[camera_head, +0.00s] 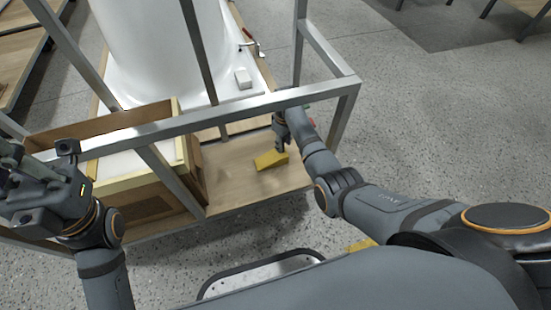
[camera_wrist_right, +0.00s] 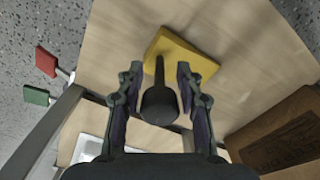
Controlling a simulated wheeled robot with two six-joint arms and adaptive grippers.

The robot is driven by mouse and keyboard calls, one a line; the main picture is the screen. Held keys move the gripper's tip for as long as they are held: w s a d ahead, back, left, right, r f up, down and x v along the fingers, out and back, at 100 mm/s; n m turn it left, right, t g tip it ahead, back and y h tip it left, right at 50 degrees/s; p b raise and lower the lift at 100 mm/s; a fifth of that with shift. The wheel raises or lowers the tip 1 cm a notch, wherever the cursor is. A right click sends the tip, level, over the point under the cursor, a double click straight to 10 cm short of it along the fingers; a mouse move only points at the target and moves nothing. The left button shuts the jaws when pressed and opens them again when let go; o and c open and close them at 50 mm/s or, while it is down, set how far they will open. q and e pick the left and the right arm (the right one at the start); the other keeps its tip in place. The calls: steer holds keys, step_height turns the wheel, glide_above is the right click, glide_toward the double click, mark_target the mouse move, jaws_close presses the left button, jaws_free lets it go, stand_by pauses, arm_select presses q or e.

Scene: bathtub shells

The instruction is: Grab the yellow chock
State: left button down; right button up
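The yellow chock (camera_head: 271,160) lies on the wooden platform inside the metal frame in the head view. It also shows in the right wrist view (camera_wrist_right: 195,58), with a dark rod ending in a round black knob (camera_wrist_right: 160,104) rising from it. My right gripper (camera_head: 281,146) is just above the chock. In the wrist view its two fingers (camera_wrist_right: 157,78) stand apart on either side of the rod and knob, with gaps visible. My left gripper (camera_head: 25,185) is at the left edge, away from the chock; its finger opening is unclear.
Metal frame bars (camera_head: 240,108) cross in front of the platform. A wooden box (camera_head: 135,180) stands left of the chock, and a white tub shell (camera_head: 155,45) behind. Red (camera_wrist_right: 46,62) and green (camera_wrist_right: 36,95) pieces show at the wrist view's left. Another yellow piece (camera_head: 360,245) is near my body.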

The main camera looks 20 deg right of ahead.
mark_target(271, 151)
step_height(271, 151, down, 3)
steer(key=shift+f+b, duration=0.1)
steer(key=shift+b, duration=0.45)
steer(key=shift+r, duration=0.25)
jaws_close()
